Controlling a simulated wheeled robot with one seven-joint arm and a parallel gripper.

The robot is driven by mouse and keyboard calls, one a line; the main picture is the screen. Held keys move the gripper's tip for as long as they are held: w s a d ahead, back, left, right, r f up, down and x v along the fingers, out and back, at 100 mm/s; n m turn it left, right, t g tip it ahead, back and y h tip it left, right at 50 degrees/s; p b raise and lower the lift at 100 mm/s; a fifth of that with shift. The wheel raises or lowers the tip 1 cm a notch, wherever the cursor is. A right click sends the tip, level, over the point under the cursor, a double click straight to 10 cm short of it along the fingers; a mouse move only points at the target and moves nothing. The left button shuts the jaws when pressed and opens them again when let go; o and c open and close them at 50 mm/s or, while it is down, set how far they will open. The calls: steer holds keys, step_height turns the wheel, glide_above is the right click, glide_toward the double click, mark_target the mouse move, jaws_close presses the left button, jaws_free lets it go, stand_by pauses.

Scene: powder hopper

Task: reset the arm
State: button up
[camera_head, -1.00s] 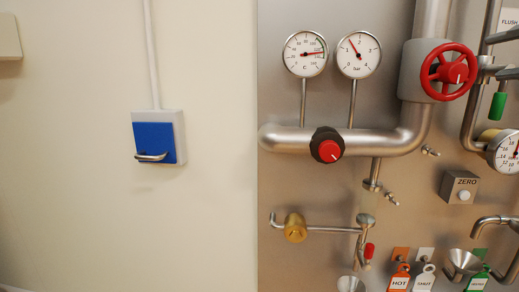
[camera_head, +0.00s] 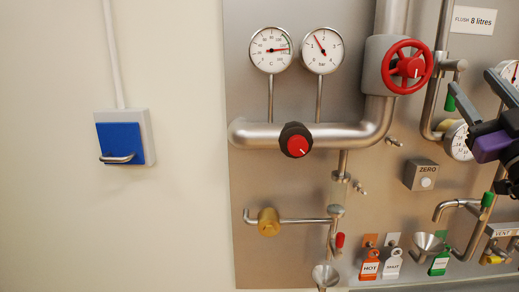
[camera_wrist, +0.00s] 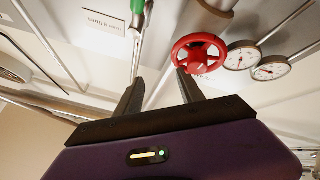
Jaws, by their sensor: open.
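My gripper (camera_wrist: 160,85) is open in the wrist view, with two dark fingers apart and nothing between them. Its purple body fills the bottom of that view. The red handwheel (camera_head: 407,67) is on the thick pipe, left of my arm in the head view. It also shows in the wrist view (camera_wrist: 200,53), beyond the right finger.
A blue box with a handle (camera_head: 121,142) is on the bare wall at left.

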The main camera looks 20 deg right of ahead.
steer(key=s+a+f+m+g+h, duration=0.1)
steer(key=s+a+f+m, duration=0.2)
steer(key=f, duration=0.6)
steer(key=s+a+f+m+g+h, duration=0.1)
steer(key=s+a+f+m, duration=0.15)
steer(key=a+f, duration=0.45)
steer(key=s+a+f+m+g+h, duration=0.1)
steer(key=s+a+f+m+g, duration=0.2)
steer(key=f, duration=0.7)
steer(key=s+a+f+n+g+y+p, duration=0.1)
steer(key=s+a+f+y, duration=0.3)
steer(key=s+a+f, duration=0.4)
steer(key=s+a+f+n+g+y+p, duration=0.1)
steer(key=s+a+f+n+g+y, duration=0.2)
steer(key=s+a+f, duration=0.6)
steer(key=s+f+n+y, duration=0.1)
steer(key=s+f+y, duration=0.1)
steer(key=s, duration=0.4)
